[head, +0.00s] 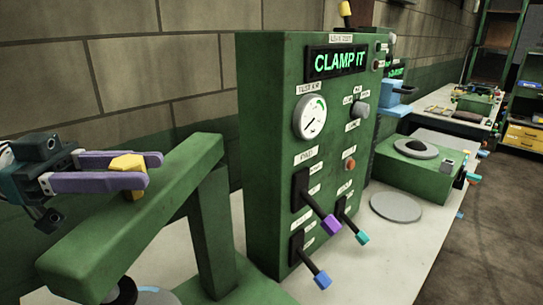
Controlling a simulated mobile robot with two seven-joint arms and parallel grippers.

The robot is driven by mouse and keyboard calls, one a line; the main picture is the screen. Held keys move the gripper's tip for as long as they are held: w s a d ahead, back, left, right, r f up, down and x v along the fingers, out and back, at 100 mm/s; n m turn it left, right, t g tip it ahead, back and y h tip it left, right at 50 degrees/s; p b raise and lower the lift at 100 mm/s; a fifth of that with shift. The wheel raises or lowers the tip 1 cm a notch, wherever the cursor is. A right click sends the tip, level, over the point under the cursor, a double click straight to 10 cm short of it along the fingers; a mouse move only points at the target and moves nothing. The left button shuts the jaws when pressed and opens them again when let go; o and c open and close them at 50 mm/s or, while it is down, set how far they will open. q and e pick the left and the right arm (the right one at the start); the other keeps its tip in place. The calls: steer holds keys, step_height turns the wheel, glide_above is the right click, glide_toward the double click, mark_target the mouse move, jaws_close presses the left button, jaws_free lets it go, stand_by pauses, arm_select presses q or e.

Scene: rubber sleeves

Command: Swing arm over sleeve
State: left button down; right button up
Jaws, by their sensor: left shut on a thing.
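The green swing arm (150,215) reaches from its upright post (212,235) toward the lower left. A yellow knob (128,163) stands on top of it. My left gripper (128,172), with purple fingers, comes in from the left and is shut on this knob. Under the arm's near end, a dark round part (122,291) sits above a pale round piece with a blue edge (150,295), cut off by the bottom of the picture. I cannot tell whether this pale piece is the sleeve. My right gripper is not in view.
A green control cabinet (265,150) stands right of the post, with a gauge (310,117), several coloured levers and a display (338,62) reading "CLAMP IT". A grey disc (396,206) lies on the pale bench (370,260). A brick wall (120,60) is behind.

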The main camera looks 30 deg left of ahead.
arm_select(q)
steer(key=shift+a, duration=0.1)
steer(key=shift+c, duration=2.2)
jaws_free()
steer(key=b+v, duration=0.2)
steer(key=v, duration=0.8)
steer(key=shift+r, duration=0.1)
